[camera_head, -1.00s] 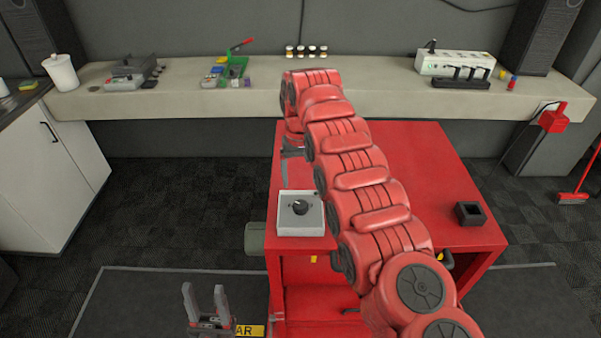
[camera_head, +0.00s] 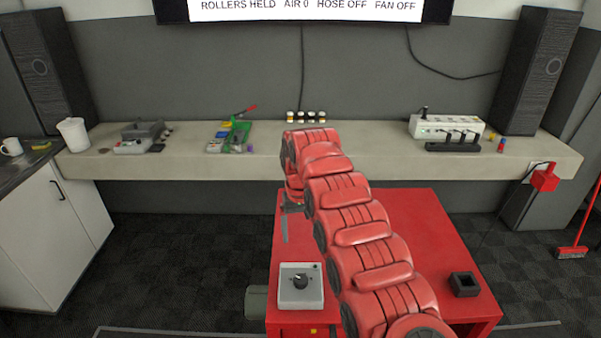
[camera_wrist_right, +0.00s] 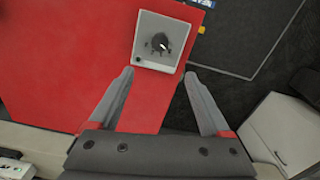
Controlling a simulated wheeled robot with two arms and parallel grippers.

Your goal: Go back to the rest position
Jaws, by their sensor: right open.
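My right arm reaches over the red cabinet top (camera_head: 425,235) from the lower right, bent at its far end. My right gripper (camera_head: 287,212) is partly hidden behind the arm, left of it, above the cabinet top. In the right wrist view the right gripper (camera_wrist_right: 160,73) is open and empty, its two grey fingers wide apart. A light grey box with a black knob (camera_head: 301,287) sits at the cabinet's near left corner; it also shows beyond the fingertips in the wrist view (camera_wrist_right: 146,57). My left gripper is not in view.
A black square holder (camera_head: 464,284) sits on the cabinet's right. A screen (camera_head: 305,10) reads "ROLLERS HELD".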

